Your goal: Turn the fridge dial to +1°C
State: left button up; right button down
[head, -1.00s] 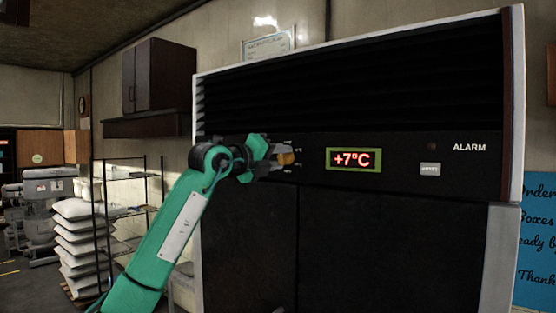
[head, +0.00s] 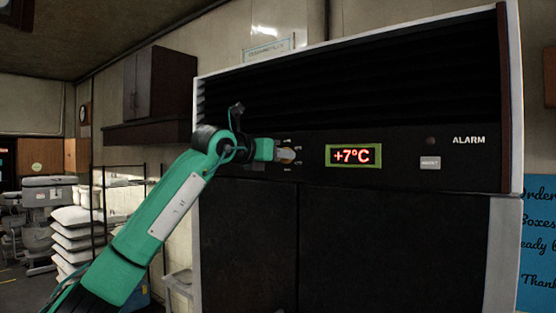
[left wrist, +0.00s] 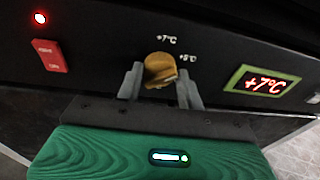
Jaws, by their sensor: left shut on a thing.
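The fridge dial (head: 288,156) is a small yellow-brown knob on the black panel. It also shows in the left wrist view (left wrist: 160,67), with small white temperature marks, including +7°C, around it. The display (head: 354,156) reads +7°C in red inside a green frame; it also shows in the left wrist view (left wrist: 263,83). My left gripper (head: 280,152) is at the dial and shut on it. In the left wrist view its two grey fingers (left wrist: 160,87) stand on either side of the dial. My right gripper is not in view.
The fridge front (head: 395,240) fills the right half. A white button (head: 430,163) and the ALARM label (head: 469,140) are right of the display. A red switch (left wrist: 50,55) and a lit red lamp (left wrist: 40,17) show in the wrist view. White sacks (head: 78,240) are stacked at left.

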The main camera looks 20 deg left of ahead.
pick_arm(q)
jog(key=m+t+y+b, duration=0.1)
jog(key=m, duration=0.6)
jog(key=m+y+b, duration=0.1)
jog(key=m+b, duration=0.1)
jog(key=m, duration=0.6)
jog(key=m+t+y+b, duration=0.1)
jog(key=m, duration=0.6)
jog(key=shift+s+d+m+t+b, duration=0.2)
jog(key=shift+m+t+b, duration=0.1)
jog(key=shift+b, duration=0.1)
dwell(0.3)
jog(key=o, duration=1)
jog(key=shift+w+d, duration=0.1)
jog(key=shift+c, duration=0.2)
jog(key=shift+f, duration=0.1)
